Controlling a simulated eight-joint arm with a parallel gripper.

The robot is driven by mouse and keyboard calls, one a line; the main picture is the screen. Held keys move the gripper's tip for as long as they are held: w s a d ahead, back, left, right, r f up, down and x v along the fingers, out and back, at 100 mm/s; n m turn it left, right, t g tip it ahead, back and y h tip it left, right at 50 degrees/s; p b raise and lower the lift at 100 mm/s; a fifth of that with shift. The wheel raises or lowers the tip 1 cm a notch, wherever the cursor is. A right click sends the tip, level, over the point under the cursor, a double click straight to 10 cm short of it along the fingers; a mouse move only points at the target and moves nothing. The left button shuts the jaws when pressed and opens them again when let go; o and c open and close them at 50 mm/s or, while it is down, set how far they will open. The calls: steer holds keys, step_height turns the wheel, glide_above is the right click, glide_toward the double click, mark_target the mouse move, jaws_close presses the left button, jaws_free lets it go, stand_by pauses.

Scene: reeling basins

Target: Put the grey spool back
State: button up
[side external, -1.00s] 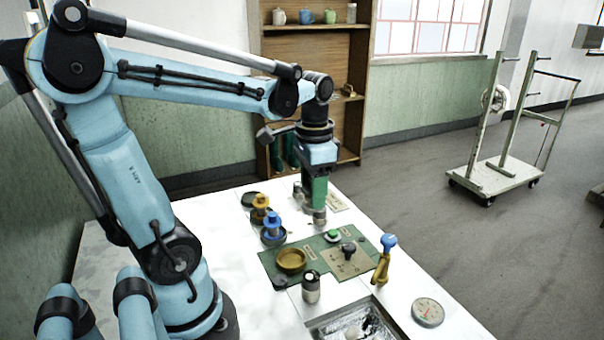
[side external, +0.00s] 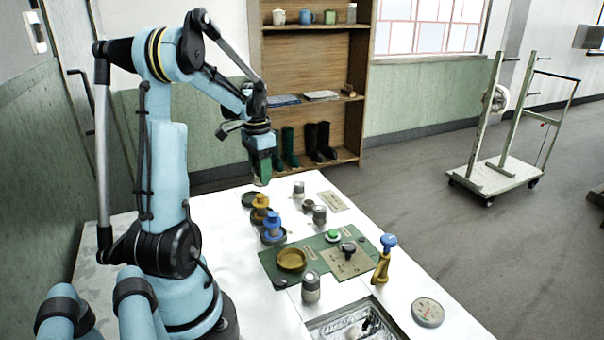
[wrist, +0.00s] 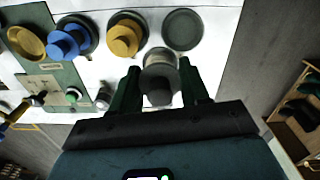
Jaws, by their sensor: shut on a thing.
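My gripper (wrist: 161,88) is shut on the grey spool (wrist: 160,60), which sits between the two green fingers in the wrist view. In the side view my gripper (side external: 262,176) is above the far left part of the white table, and the spool is mostly hidden by the fingers. An empty dark grey round dish (wrist: 183,29) lies just beyond the spool in the wrist view; it also shows in the side view (side external: 249,199), below and left of my gripper. The spool appears above the table, apart from the dish.
A yellow spool (side external: 260,208) and a blue spool (side external: 272,229) stand in dark dishes in line with the empty one. Grey-lidded jars (side external: 319,214) and (side external: 299,190) stand to the right. A green board (side external: 272,262) with a brass bowl (side external: 291,260) lies nearer.

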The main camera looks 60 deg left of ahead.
steer(key=a, duration=0.1)
steer(key=s+a+f, duration=0.1)
steer(key=a+f, duration=0.1)
steer(key=shift+s+a+f, duration=0.25)
steer(key=shift+s+a, duration=0.05)
steer(key=shift+s, duration=0.1)
steer(key=shift+f, duration=2)
steer(key=shift+f, duration=0.15)
steer(key=o, duration=1.1)
steer(key=shift+o, duration=0.2)
